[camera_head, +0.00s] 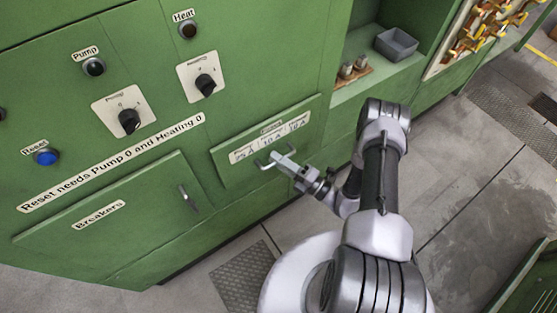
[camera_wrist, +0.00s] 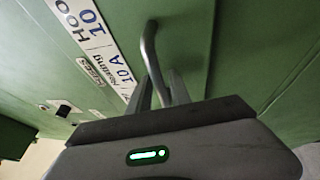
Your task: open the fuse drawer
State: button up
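The fuse drawer front (camera_head: 236,174) is a green panel low on the cabinet, with a white label strip and a metal bar handle (camera_head: 262,164). The drawer looks shut or nearly so. My gripper (camera_head: 281,160) is at this handle, coming from the lower right. In the wrist view the handle (camera_wrist: 149,48) runs down between the two fingertips of my gripper (camera_wrist: 160,86). The fingers stand apart with a gap around the bar, and firm contact does not show. The far end of the handle is partly hidden by the gripper.
Left of the drawer is the Breakers door (camera_head: 120,225) with its own handle (camera_head: 188,198). Above are the pump knob (camera_head: 129,120), the heat knob (camera_head: 205,84) and a blue reset button (camera_head: 46,157). A shelf with a grey bin (camera_head: 396,44) is at the upper right. Floor below is clear.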

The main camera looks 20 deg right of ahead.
grip_shut()
dwell(1.2)
